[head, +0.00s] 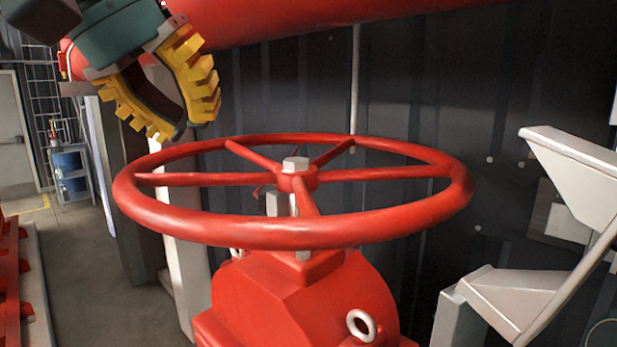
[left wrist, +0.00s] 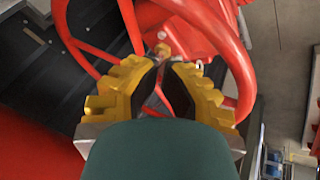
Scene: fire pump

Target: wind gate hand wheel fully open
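The red gate hand wheel (head: 300,232) lies level on top of a red valve body (head: 300,295). It has several spokes meeting at a hub with a pale nut (head: 295,164). My left gripper (head: 186,128) has yellow ridged fingers with dark pads. It points down just above the far left part of the rim, and I cannot tell if it touches. In the left wrist view, the left gripper (left wrist: 165,64) has its fingers apart. The wheel's rim (left wrist: 242,62) and hub show beyond them, and nothing is gripped. My right gripper is not in view.
A thick red pipe (head: 310,18) runs across the top, above the wheel. A dark panelled wall (head: 400,130) stands behind. White angled metal parts (head: 580,170) stand at the right. Open floor (head: 100,270) lies to the left, with a blue drum (head: 68,170) farther back.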

